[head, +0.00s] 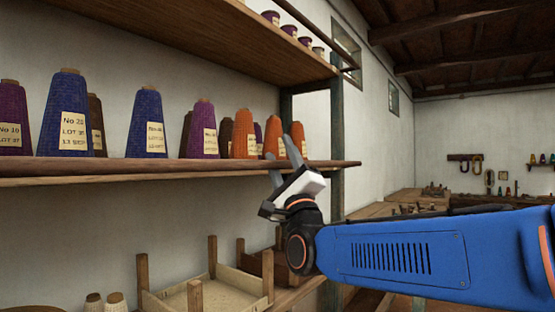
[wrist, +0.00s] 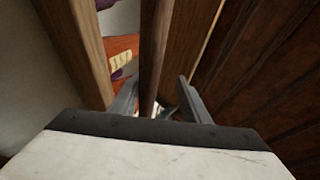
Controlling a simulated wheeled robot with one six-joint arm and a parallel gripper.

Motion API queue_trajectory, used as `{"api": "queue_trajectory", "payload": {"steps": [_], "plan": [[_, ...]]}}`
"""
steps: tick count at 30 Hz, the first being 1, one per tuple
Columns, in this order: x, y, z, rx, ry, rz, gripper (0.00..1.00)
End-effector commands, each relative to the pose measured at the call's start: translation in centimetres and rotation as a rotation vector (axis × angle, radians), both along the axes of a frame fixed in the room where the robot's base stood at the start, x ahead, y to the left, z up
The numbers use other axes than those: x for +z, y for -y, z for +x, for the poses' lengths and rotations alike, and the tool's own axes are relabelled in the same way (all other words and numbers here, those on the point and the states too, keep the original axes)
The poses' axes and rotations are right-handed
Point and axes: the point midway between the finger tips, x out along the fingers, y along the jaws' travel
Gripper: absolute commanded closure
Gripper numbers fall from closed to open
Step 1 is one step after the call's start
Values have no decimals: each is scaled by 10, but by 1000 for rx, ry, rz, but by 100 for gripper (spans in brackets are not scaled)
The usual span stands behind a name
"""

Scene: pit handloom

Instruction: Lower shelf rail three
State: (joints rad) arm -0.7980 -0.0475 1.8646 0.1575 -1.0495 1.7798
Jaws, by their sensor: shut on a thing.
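A round wooden rail (head: 120,168) runs along the front edge of the middle shelf, close to the board's level. My gripper (head: 287,162) is at the right part of this rail, with one finger above it and one below. It is shut on the rail. In the wrist view the rail (wrist: 152,60) passes between the two fingers of my gripper (wrist: 158,103). The exact contact is hard to make out there. No number marks the rail.
Yarn cones, such as a blue one (head: 62,115) and an orange one (head: 244,135), stand on the middle shelf behind the rail. Another rail (head: 310,30) sits above the upper shelf (head: 190,35). A post (head: 336,130) stands right of my gripper. A wooden frame (head: 195,295) lies below.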

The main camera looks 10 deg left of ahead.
Motion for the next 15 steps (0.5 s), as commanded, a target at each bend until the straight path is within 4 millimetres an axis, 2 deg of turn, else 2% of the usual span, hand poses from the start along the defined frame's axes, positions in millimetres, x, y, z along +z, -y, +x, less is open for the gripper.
{"api": "queue_trajectory", "payload": {"steps": [15], "plan": [[-3,-3,1,3,-3,-6,64]]}}
